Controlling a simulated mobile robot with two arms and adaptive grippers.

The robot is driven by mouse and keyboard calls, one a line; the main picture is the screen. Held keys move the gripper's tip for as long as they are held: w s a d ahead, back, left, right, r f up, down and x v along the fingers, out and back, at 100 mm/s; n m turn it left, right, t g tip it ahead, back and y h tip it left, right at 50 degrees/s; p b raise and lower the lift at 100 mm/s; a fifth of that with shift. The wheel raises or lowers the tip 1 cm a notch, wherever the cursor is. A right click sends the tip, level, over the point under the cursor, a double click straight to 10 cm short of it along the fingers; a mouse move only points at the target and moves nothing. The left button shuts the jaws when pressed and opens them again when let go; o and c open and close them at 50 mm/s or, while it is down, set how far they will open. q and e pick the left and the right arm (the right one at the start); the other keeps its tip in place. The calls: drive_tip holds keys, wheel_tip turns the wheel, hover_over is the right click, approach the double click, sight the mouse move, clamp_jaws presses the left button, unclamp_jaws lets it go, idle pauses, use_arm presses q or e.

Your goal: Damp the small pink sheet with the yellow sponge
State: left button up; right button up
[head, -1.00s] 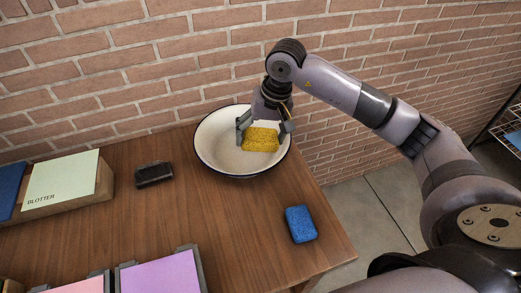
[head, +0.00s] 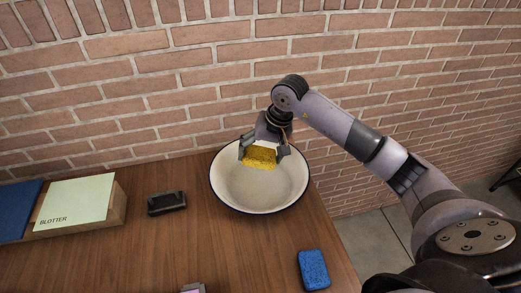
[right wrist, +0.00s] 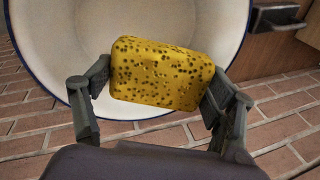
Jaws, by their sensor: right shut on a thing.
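The yellow sponge (head: 260,158) is in my right gripper (head: 264,152), over the far part of the white basin (head: 258,196). In the right wrist view, the speckled sponge (right wrist: 160,73) sits between the two fingers of that gripper (right wrist: 157,88), with the basin's pale inside (right wrist: 70,35) behind it. I cannot tell its exact height above the basin floor, and no water is clearly visible. My left gripper is out of view.
A blue sponge (head: 313,270) lies near the table's right edge. A pale green blotter sheet (head: 75,200) rests on a wooden block at left. A brick wall stands behind.

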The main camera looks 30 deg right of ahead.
sight(255, 152)
drive_tip(key=shift+f+b, duration=3)
drive_tip(key=shift+f, duration=0.45)
drive_tip(key=shift+r+p, duration=1.85)
drive_tip(key=shift+r, duration=2.5)
drive_tip(key=shift+r, duration=0.1)
drive_tip(key=shift+r+p, duration=0.85)
drive_tip(key=shift+r, duration=1.05)
drive_tip(key=shift+s, duration=0.1)
